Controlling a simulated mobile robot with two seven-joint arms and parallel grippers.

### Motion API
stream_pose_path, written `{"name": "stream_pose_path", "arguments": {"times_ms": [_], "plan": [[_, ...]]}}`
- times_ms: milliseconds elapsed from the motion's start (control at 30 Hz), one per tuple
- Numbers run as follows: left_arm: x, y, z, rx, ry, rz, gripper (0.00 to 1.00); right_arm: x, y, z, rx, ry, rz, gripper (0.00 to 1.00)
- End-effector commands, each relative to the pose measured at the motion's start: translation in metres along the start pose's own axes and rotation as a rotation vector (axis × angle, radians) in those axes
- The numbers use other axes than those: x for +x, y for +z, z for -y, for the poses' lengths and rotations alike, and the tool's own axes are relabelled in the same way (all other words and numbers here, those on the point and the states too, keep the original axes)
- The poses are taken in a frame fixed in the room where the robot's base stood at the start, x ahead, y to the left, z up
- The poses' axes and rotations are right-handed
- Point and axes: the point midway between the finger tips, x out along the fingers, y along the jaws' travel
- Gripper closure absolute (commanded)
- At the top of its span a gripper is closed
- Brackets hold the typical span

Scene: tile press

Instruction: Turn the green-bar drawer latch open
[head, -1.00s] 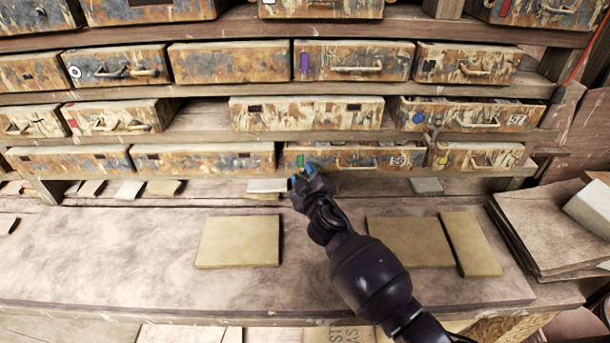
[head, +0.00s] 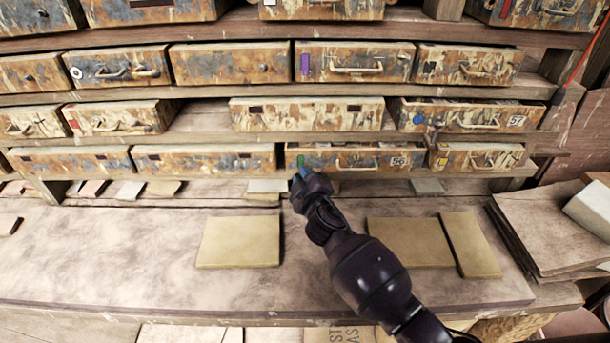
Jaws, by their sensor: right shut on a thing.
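The drawer with the green bar (head: 340,160) is in the bottom row, right of the middle. It has a pale handle and a white number label on its front. The green bar (head: 300,162) shows near its left end. My right gripper (head: 300,174) is at the lower left of this drawer's front, just below the green bar. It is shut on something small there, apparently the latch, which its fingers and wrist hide. I cannot tell how far the latch is turned. My left gripper is not in view.
Other worn drawers fill the shelves above and to both sides. Flat tan tiles (head: 238,242) and (head: 410,242) lie on the bench (head: 120,245), either side of my right arm. A stack of boards (head: 550,230) stands at the right. The bench's left part is mostly clear.

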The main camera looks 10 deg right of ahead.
Motion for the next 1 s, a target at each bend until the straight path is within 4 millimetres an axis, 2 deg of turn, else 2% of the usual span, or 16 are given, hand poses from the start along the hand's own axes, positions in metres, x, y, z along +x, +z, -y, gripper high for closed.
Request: {"name": "stream_pose_path", "arguments": {"times_ms": [600, 1000], "plan": [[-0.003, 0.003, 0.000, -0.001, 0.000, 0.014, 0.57, 0.005, 0.002, 0.029, -0.521, -0.107, 0.104, 1.00], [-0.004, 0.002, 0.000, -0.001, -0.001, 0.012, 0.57, 0.006, 0.008, 0.041, -0.762, -0.157, 0.152, 1.00]]}}
